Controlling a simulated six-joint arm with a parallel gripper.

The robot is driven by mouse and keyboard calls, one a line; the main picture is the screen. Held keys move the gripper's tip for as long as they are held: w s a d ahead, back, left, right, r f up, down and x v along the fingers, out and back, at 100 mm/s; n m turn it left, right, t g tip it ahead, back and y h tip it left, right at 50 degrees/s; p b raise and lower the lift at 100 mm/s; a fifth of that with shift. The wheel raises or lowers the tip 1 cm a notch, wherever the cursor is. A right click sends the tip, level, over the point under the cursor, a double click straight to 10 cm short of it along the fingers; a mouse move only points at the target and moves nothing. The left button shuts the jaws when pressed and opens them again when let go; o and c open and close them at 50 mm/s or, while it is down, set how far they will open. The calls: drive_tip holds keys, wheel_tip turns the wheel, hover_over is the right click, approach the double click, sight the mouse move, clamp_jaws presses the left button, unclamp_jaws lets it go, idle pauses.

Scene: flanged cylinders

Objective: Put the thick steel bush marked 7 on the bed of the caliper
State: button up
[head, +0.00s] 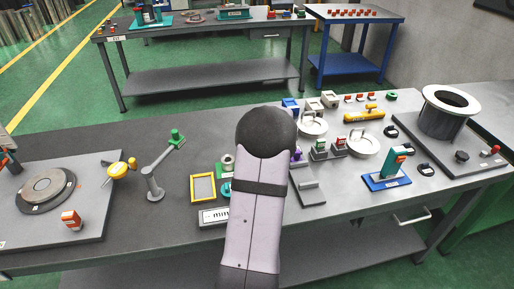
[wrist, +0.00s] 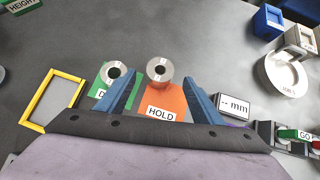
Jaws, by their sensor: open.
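In the wrist view, two steel ring-shaped bushes stand side by side. The left bush (wrist: 117,73) is over a green pad marked "D…", and the right, thicker-walled bush (wrist: 159,70) is at the far end of an orange pad marked "HOLD". I cannot read a 7 on either. My gripper (wrist: 160,82) is open, its blue fingers spread either side of the orange pad. The right bush shows between and beyond the fingertips, with no visible contact. The head view hides the fingers behind my arm. A teal upright on a blue base (head: 387,181) may be the caliper; I cannot tell.
A yellow frame (wrist: 24,116) lies left of the pads and a "-- mm" display (wrist: 235,105) lies right. Round white dishes (wrist: 284,76), blue and grey blocks and a GO block (wrist: 303,134) crowd the right. Bare grey bench lies beyond the bushes.

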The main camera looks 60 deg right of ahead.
drive_tip(key=shift+v, duration=2.55)
drive_tip(key=w+a+f+n+g+y, duration=0.1)
drive_tip(key=w+a+n+y, duration=0.3)
drive_tip(key=a+n, duration=0.7)
drive_tip(key=w+a+f+n+y, duration=0.15)
drive_tip(key=w+a+n, duration=0.4)
drive_tip(key=a, duration=1.05)
drive_tip(key=s+a+f+n+g, duration=0.1)
drive_tip(key=s+a+n+g, duration=0.2)
drive_tip(key=s+a+n, duration=0.4)
drive_tip(key=s+a+f+n+g, duration=0.1)
drive_tip(key=s+a+n+g, duration=0.2)
drive_tip(key=s+a+n, duration=0.4)
drive_tip(key=a+n, duration=0.7)
drive_tip(key=n, duration=0.3)
drive_tip(key=shift+s+f+n, duration=0.2)
drive_tip(key=shift+s+n, duration=0.15)
drive_tip(key=shift+s, duration=0.05)
drive_tip(key=shift+o, duration=0.4)
drive_tip(key=shift+s+n+h, duration=0.25)
drive_tip(key=shift+s+n, duration=0.3)
drive_tip(key=shift+n, duration=0.35)
